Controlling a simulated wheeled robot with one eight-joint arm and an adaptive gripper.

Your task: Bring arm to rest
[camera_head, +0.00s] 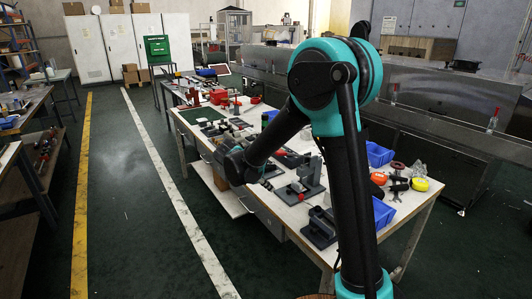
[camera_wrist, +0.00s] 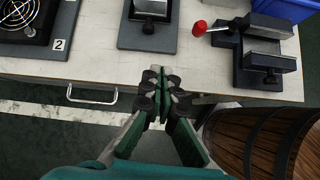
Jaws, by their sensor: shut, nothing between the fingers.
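My gripper (camera_wrist: 158,78) is in the wrist view, shut with nothing between its fingers. It is over the near edge of a workbench (camera_wrist: 215,65), pointing at the bench top. In the head view my arm, black and teal, rises in front of the workbench (camera_head: 330,245) and bends down to the left over it. The gripper itself is hard to make out in the head view.
The bench carries dark fixtures (camera_wrist: 265,50), a red-handled tool (camera_wrist: 199,27) and blue bins (camera_head: 379,154). A wooden barrel (camera_wrist: 245,140) stands beside the bench edge. A metal machine (camera_head: 430,95) runs along the right. The floor aisle (camera_head: 115,190) at left is clear.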

